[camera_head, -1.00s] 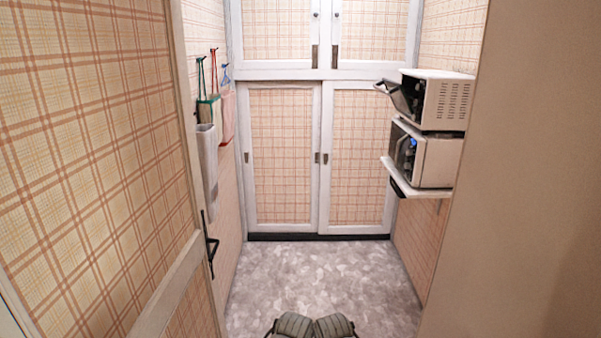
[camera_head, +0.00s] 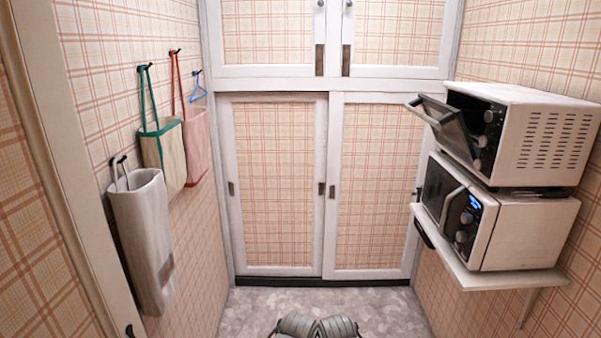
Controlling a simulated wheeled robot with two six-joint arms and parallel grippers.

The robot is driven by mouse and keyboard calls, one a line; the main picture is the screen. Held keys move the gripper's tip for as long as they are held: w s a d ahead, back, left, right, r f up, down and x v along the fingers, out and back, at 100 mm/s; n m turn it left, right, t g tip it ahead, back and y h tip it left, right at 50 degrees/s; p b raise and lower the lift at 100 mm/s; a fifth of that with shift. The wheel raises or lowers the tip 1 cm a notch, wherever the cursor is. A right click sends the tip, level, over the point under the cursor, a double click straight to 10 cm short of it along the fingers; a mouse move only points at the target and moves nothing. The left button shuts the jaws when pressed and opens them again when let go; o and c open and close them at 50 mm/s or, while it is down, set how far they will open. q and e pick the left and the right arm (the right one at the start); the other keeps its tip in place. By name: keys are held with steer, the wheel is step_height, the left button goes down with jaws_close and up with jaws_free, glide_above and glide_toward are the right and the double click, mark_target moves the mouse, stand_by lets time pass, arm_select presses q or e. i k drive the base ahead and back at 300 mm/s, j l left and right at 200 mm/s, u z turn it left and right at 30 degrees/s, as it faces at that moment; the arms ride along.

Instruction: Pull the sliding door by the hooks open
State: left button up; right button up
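The left sliding door (camera_head: 275,185), white-framed with a plaid panel, is in the lower part of the closet at the back, on the side of the hooks. It is shut, with a small dark recessed pull (camera_head: 231,188) near its left edge and another near its right edge. The right sliding door (camera_head: 375,185) beside it is also shut. Several dark hooks (camera_head: 145,67) on the left wall hold bags and a blue hanger (camera_head: 197,88). Two grey rounded parts of my own body show at the bottom middle. Neither gripper can be made out.
On the right wall, a shelf (camera_head: 490,275) sticks out, carrying a microwave (camera_head: 535,235) with a toaster oven (camera_head: 545,135) above, its door hanging open. Hinged upper cupboard doors (camera_head: 270,35) are shut. The doorway frame (camera_head: 55,150) is close on the left. Floor (camera_head: 250,305) ahead is clear.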

mark_target(273, 144)
steer(key=i, duration=3.3)
steer(key=i+u, duration=0.1)
steer(key=u, duration=0.15)
